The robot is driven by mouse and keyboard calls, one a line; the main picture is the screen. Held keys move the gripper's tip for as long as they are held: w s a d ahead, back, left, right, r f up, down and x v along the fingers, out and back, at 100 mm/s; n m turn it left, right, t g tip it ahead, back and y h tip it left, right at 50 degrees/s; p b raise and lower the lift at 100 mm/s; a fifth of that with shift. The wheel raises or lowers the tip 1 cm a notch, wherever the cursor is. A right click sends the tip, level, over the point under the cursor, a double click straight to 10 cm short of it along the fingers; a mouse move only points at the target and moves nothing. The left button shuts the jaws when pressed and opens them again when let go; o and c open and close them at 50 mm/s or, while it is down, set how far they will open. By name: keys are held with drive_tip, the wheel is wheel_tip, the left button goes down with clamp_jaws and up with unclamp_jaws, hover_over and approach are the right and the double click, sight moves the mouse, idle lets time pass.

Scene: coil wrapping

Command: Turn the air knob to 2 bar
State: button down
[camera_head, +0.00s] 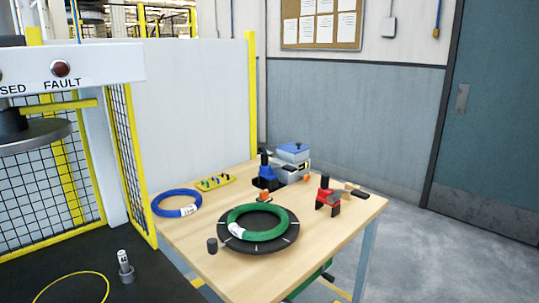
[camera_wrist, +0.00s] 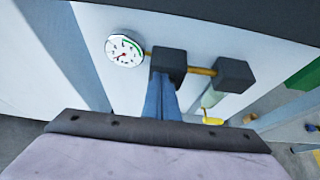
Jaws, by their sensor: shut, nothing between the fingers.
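In the wrist view a round white air gauge (camera_wrist: 124,50) with a green arc and a red needle sits at the upper left; its numbers are too small to read. A brass pipe runs from it to a black block (camera_wrist: 168,62) and on to a second black block (camera_wrist: 234,75) with a pale bowl under it. My gripper (camera_wrist: 163,92) shows as slim blue fingers, shut, reaching from the dark bolted bar towards the first block. Touching cannot be told. I cannot make out the air knob separately. Neither the gripper nor the gauge shows in the head view.
In the head view a wooden table (camera_head: 335,232) carries a green coil (camera_head: 236,222) on a black turntable (camera_head: 248,246), a blue coil (camera_head: 160,209), a red tool (camera_head: 325,196) and a grey device (camera_head: 293,168). A yellow-framed mesh guard stands left. A yellow part (camera_wrist: 212,121) hangs below the second block.

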drive_tip(key=s+d, duration=0.4)
drive_tip(key=shift+s, duration=0.2)
idle(0.4)
drive_tip(key=shift+d+r, duration=0.1)
drive_tip(key=d+p, duration=0.1)
drive_tip(key=p, duration=0.1)
drive_tip(key=d+p, duration=0.1)
drive_tip(key=p, duration=0.1)
drive_tip(key=shift+w, duration=0.4)
drive_tip(key=w+a, duration=0.5)
idle(0.5)
